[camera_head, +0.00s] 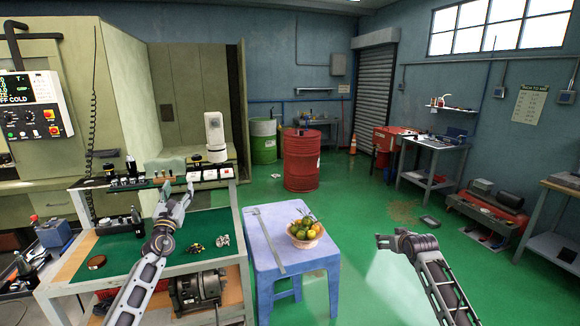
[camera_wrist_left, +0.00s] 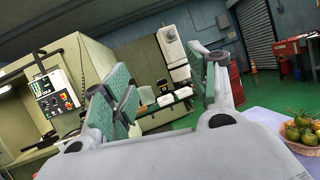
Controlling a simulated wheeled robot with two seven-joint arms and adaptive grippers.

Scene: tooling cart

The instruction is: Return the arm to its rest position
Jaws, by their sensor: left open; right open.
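My left arm reaches in from the lower left in the head view, and my left gripper (camera_head: 176,192) is raised in front of the tooling cart's upper shelf. In the left wrist view my left gripper (camera_wrist_left: 165,95) has its two green-padded fingers wide apart with nothing between them. My right arm comes up from the lower right in the head view, and my right gripper (camera_head: 384,241) hangs over open green floor, apart from everything. Its fingers are small and hard to make out, and I see nothing held there.
The tooling cart (camera_head: 225,222) has a green top holding small tools and a shelf with several tool holders. A blue table (camera_head: 265,240) right of it carries a fruit bowl (camera_head: 305,243). A red barrel (camera_head: 301,165) stands behind. Floor around my right arm is clear.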

